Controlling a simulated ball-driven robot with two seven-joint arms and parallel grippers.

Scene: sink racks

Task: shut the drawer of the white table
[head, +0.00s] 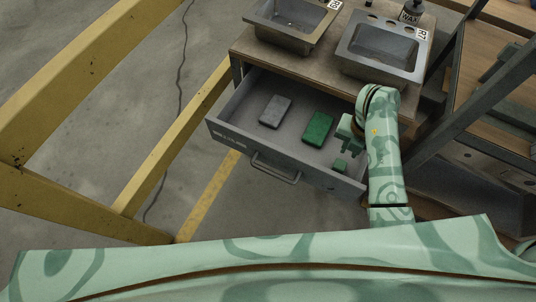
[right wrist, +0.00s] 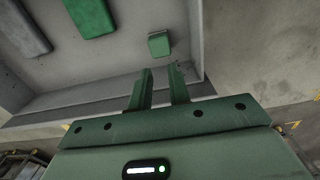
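A grey drawer (head: 228,131) is pulled out of a table with a brown wood-look top (head: 335,72); no white table shows. The drawer's front has a bar handle (head: 275,168). Inside lie a grey block (head: 275,111), a green block (head: 318,128) and a small green cube (head: 340,166). My right gripper (head: 344,146) is over the drawer's right part, near the cube. In the right wrist view, its fingers (right wrist: 160,78) stand apart with nothing between them, and the cube (right wrist: 159,44) lies beyond the tips. Whether they touch the drawer is unclear. My left gripper is out of view.
Two metal sinks (head: 385,49) and a dark bottle labelled WAX (head: 411,12) are on the tabletop. A yellow frame (head: 85,52) stands at the left. A dark metal rack (head: 481,103) stands close at the right. Bare floor shows left of the drawer.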

